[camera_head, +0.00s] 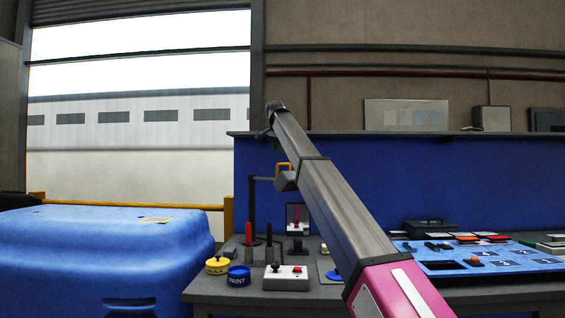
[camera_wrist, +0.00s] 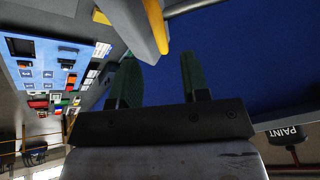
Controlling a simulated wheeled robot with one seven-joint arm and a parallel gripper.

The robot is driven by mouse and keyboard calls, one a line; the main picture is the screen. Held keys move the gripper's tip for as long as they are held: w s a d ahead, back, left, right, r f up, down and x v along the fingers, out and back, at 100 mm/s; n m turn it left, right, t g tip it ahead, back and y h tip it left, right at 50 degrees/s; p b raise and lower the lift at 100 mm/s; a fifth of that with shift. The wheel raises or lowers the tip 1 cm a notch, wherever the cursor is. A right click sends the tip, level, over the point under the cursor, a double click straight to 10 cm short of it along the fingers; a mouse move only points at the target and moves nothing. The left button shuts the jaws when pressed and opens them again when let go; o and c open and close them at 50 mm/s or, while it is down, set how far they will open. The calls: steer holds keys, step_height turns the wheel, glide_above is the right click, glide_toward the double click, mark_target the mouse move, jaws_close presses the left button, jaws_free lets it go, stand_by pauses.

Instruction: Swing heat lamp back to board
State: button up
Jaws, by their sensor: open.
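The heat lamp has a dark post (camera_head: 252,208) at the bench's left end, with a short arm reaching right to a grey head (camera_head: 286,182) and an orange-yellow handle (camera_head: 283,167). The head hangs left of the blue board (camera_head: 408,262), partly behind my arm. In the wrist view, the lamp's grey head (camera_wrist: 127,22) and yellow handle (camera_wrist: 155,26) are just beyond my gripper (camera_wrist: 159,60). Contact with the handle cannot be told. The board also shows at the wrist view's left (camera_wrist: 80,50).
A blue paint tin (camera_head: 238,277), a yellow tin (camera_head: 218,265) and a white box with a red button (camera_head: 286,279) stand on the grey bench (camera_head: 225,298). Upright tools stand behind them. A blue wall panel (camera_head: 440,180) backs the bench. A large blue case (camera_head: 100,250) is left.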

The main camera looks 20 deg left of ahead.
steer(key=x, duration=0.5)
steer(key=shift+w+f, duration=0.15)
steer(key=shift+f, duration=0.25)
